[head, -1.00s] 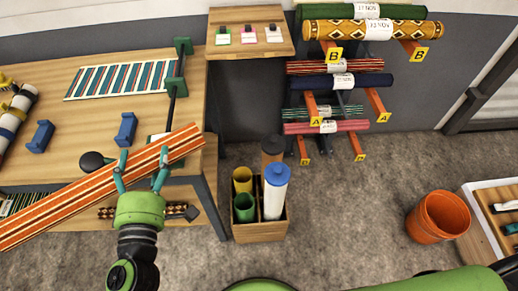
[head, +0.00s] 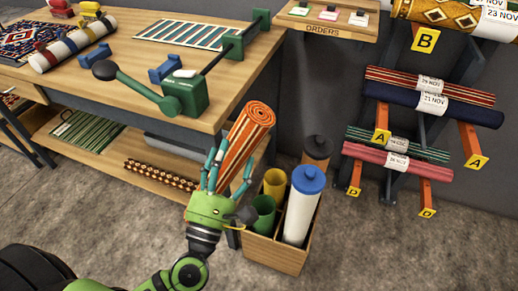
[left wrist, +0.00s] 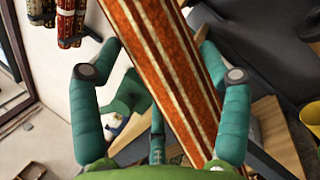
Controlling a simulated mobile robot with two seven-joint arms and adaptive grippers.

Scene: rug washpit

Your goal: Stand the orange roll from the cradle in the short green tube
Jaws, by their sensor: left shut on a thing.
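The orange roll (head: 243,142), with cream and dark stripes, is held by my left gripper (head: 225,170), its fingers around it. It leans, its spiral end up and to the right. Its lower end is hidden behind the gripper. In the left wrist view the roll (left wrist: 175,75) runs between the fingers. The short green tube (head: 263,207) stands in the wooden crate (head: 275,253), just right of the gripper; the roll is outside it. The blue cradle blocks (head: 172,70) on the bench are empty. My right gripper is not in view.
The bench (head: 130,80) with a green crank device (head: 186,93) stands behind left. A wall rack of rolls is at right.

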